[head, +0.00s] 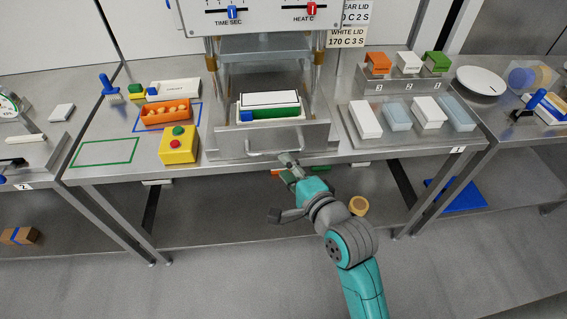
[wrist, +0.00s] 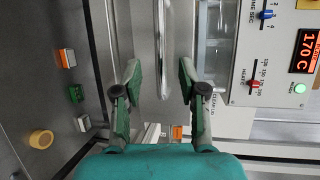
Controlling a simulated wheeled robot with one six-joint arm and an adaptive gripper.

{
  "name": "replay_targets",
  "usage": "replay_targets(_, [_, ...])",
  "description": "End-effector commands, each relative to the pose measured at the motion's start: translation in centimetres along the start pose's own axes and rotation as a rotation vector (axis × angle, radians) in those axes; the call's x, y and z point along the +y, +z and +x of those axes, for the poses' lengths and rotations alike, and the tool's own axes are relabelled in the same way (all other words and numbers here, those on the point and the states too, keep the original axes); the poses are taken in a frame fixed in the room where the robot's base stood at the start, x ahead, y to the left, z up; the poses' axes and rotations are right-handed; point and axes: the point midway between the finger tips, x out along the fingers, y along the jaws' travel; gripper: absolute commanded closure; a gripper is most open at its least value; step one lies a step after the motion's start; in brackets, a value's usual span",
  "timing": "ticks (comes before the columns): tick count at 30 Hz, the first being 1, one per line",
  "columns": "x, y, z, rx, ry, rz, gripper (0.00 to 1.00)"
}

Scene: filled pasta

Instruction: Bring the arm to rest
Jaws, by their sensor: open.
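My gripper (head: 288,164) is open and empty, just in front of the sealing machine's drawer (head: 225,144). In the wrist view, my gripper (wrist: 160,75) has its two fingers spread, with the drawer's handle bar (wrist: 163,45) showing between them. I cannot tell whether either finger touches the handle. The drawer is out and holds a green tray (head: 270,113) with a white top and a blue block (head: 246,116) at its left corner. My teal and grey arm reaches up from the lower right.
On the bench stand a yellow button box (head: 179,145), an orange tray (head: 166,113) with filled pasta, and a rack (head: 393,84) of coloured blocks. White and clear trays sit on a right-hand plate (head: 385,139). A round tan item (head: 358,205) lies on the lower shelf.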

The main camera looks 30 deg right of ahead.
Motion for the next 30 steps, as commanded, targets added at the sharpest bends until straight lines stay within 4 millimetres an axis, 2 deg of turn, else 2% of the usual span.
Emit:
replay_targets(14, [0.1, 0.0, 0.0, 0.000, 0.000, -0.001, 0.59])
replay_targets(17, [0.6, 0.0, -0.4, 0.003, 0.004, -0.018, 0.59])
replay_targets(23, [4.5, 0.2, -3.1, 0.020, 0.022, -0.172, 0.59])
replay_targets(30, [9.7, 0.6, -8.5, 0.043, 0.050, -0.459, 0.59])
